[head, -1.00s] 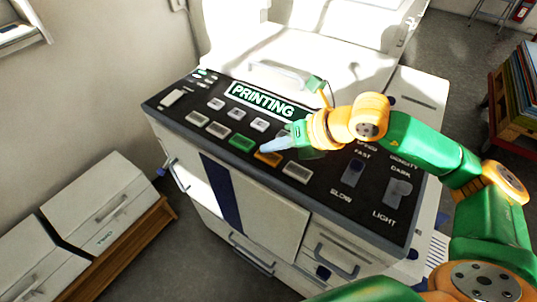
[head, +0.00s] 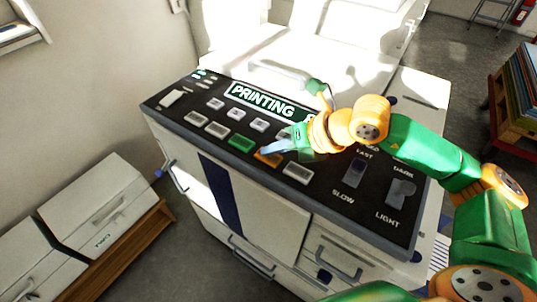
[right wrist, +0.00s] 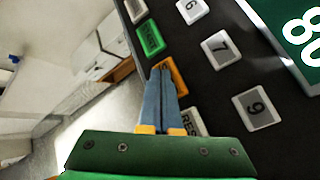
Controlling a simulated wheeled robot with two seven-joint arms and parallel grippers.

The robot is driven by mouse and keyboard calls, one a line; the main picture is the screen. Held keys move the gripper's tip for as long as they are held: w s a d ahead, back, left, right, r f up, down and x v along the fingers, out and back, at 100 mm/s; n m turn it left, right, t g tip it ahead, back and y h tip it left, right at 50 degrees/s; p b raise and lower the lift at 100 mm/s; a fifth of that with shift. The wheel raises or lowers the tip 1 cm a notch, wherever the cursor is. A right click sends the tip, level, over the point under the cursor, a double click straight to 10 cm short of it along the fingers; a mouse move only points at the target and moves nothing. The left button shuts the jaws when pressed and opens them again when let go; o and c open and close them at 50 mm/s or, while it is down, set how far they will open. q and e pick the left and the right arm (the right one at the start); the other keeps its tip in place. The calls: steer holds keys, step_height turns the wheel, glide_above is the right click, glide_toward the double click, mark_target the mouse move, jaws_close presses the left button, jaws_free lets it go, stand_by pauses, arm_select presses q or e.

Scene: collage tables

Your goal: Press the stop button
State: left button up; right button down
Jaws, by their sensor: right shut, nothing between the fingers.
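The orange stop button (head: 267,159) sits in the front row of the machine's black control panel (head: 330,205), right of a green button (head: 241,143). In the right wrist view the orange button (right wrist: 178,83) is partly hidden behind my fingers; only part of its lettering shows. My right gripper (head: 264,151) is shut and empty, its blue fingertips over the orange button's back edge. In the right wrist view the closed fingers (right wrist: 160,72) overlap the button's left part. I cannot tell whether they touch it. My left gripper is not in view.
A lit display (head: 263,99) reads PRINTING. Grey buttons surround the orange one, including a light one (head: 297,173) to its right. Speed and density sliders (head: 400,193) lie further right. White drawer boxes (head: 97,205) stand at the left.

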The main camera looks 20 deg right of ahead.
mark_target(273, 159)
steer(key=shift+f, duration=0.2)
steer(key=shift+r, duration=0.15)
stand_by(0.3)
steer(key=shift+r+p, duration=0.35)
steer(key=shift+r, duration=0.3)
steer(key=shift+r, duration=0.1)
step_height(273, 159, up, 5)
steer(key=p, duration=0.3)
steer(key=shift+p, duration=0.4)
